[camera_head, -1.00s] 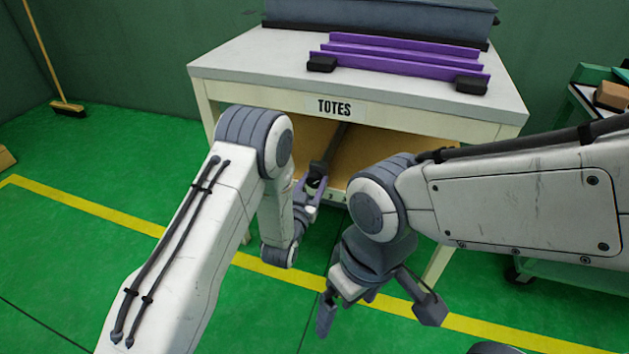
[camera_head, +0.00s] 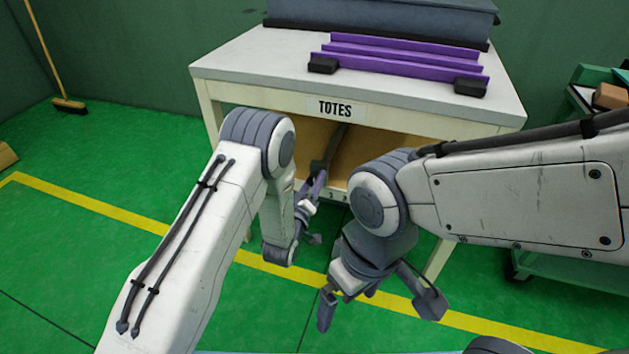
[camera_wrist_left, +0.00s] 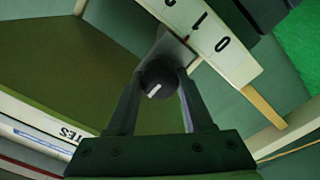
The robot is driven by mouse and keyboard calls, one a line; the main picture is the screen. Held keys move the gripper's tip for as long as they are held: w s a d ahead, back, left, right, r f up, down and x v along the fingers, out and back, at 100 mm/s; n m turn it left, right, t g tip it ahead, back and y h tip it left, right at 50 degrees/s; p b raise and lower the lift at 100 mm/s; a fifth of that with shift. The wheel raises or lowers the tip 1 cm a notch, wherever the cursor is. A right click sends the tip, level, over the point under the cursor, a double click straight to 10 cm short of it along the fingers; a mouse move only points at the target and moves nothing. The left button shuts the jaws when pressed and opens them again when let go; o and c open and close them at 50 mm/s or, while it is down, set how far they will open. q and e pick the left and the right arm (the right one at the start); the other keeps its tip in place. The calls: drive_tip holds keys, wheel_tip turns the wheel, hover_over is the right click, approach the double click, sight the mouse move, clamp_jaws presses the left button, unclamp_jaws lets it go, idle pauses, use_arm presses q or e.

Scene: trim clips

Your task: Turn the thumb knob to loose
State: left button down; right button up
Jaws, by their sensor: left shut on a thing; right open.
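The thumb knob (camera_wrist_left: 158,80) is a dark round knob with a short white mark on its face, seen in the left wrist view. It sits at the end of a grey bar (camera_wrist_left: 172,50), beside a white strip with numbers (camera_wrist_left: 215,42). My left gripper (camera_wrist_left: 160,88) is shut on the knob, one finger on each side. In the head view my left gripper (camera_head: 316,185) is at the table's open front, under the TOTES label; the knob is hidden there. My right gripper (camera_head: 378,308) is open and empty, low in front of the table.
The white table (camera_head: 250,60) carries a purple rail piece (camera_head: 400,62) with black end blocks and a grey case (camera_head: 380,18). The TOTES label (camera_head: 335,109) is on its front edge. A cart (camera_head: 575,265) stands at right.

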use_arm(q)
drive_tip(key=shift+f+n, duration=0.1)
drive_tip(key=shift+n, duration=0.2)
drive_tip(key=shift+c, duration=1.4)
unclamp_jaws()
drive_tip(key=shift+s+a+p, duration=0.2)
drive_tip(key=shift+s+p, duration=0.1)
drive_tip(key=shift+s, duration=0.2)
drive_tip(key=v, duration=0.9)
drive_tip(key=shift+s, duration=0.2)
